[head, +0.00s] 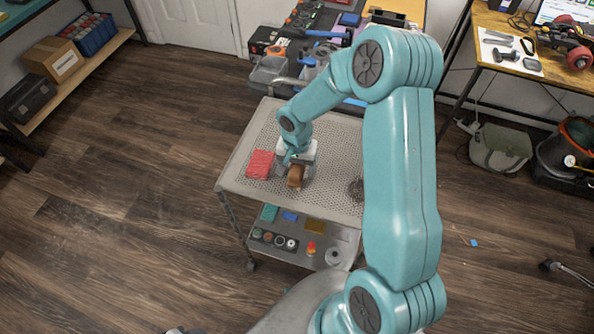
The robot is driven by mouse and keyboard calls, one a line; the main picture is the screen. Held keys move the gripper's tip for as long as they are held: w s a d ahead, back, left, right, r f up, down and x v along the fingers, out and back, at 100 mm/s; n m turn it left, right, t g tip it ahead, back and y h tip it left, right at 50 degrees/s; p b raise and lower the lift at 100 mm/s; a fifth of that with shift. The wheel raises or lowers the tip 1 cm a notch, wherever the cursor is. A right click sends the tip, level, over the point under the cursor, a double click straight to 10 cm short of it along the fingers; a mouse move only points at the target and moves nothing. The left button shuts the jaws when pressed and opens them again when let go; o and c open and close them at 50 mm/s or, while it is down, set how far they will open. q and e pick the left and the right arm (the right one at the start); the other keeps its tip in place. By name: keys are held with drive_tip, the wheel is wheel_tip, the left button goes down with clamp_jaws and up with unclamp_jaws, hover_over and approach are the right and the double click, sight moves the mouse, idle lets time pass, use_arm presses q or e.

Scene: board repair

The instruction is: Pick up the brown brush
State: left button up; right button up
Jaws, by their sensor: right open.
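The brown brush (295,177) lies on the perforated top of a metal cart (238,178), near its middle. My right gripper (297,161) is at the far end of the brush, low over the cart top. It is open; its fingers and my arm partly hide the brush, and I cannot tell whether they touch it. My left gripper is not in view.
A red block (260,164) lies left of the brush, and a white item (310,146) stands close behind it. A lower shelf (270,256) holds several small parts. A crowded bench is behind the cart; wooden floor (120,220) is open at left.

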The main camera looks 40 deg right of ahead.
sight(297, 166)
drive_tip(key=c, duration=1.2)
drive_tip(key=shift+o, duration=0.2)
drive_tip(key=shift+r, duration=0.2)
wheel_tip(297, 166, up, 20)
drive_tip(key=shift+f, duration=0.1)
drive_tip(key=shift+o, duration=1.1)
drive_tip(key=shift+c, duration=0.4)
